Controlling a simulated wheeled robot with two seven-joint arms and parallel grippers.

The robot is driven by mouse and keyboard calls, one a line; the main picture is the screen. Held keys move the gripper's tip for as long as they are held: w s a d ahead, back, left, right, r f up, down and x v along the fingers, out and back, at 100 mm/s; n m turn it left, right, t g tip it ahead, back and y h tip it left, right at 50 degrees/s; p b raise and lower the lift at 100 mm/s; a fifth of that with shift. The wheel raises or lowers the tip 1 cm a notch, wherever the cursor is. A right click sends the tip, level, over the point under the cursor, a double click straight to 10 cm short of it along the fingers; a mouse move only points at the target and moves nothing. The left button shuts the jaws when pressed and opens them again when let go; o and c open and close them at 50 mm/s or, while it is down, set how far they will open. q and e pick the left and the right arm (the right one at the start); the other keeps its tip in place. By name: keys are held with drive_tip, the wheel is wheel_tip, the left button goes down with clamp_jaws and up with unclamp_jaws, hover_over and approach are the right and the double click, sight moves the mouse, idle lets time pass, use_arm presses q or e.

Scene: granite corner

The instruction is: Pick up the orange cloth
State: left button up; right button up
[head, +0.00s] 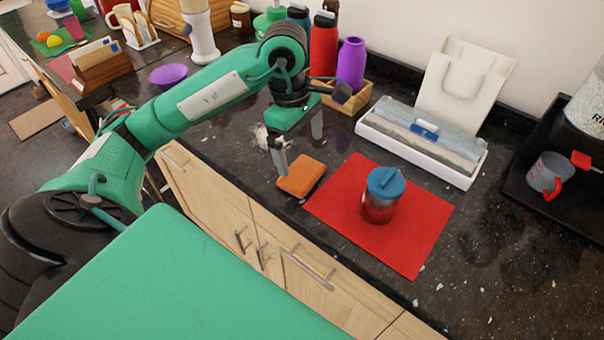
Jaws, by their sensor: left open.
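The orange cloth (302,178) looks like a small, thick folded pad. It lies flat on the dark speckled counter, just left of the red mat. My left gripper (299,155) is open and empty, pointing down over the cloth's far side. One finger comes down by the cloth's left corner, and the other hangs behind the cloth. I cannot tell whether the near finger touches it. My right gripper is not in view.
A jar with a blue lid (387,181) stands on the red mat (415,246). A white tray (459,179) lies behind. A wooden crate (362,97) with bottles stands beyond my gripper. The counter's front edge is close to the cloth.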

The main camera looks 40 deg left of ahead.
sight(302, 172)
use_arm(q)
drive_tip(key=shift+f, duration=1.05)
wheel_tip(302, 172, down, 4)
drive_tip(key=shift+s+d+r+p, duration=0.1)
drive_tip(key=shift+s+r+p, duration=0.1)
drive_tip(key=shift+p, duration=0.3)
drive_tip(key=shift+f, duration=0.3)
drive_tip(key=shift+w+f, duration=0.1)
drive_tip(key=c, duration=0.6)
drive_tip(key=shift+c, duration=0.5)
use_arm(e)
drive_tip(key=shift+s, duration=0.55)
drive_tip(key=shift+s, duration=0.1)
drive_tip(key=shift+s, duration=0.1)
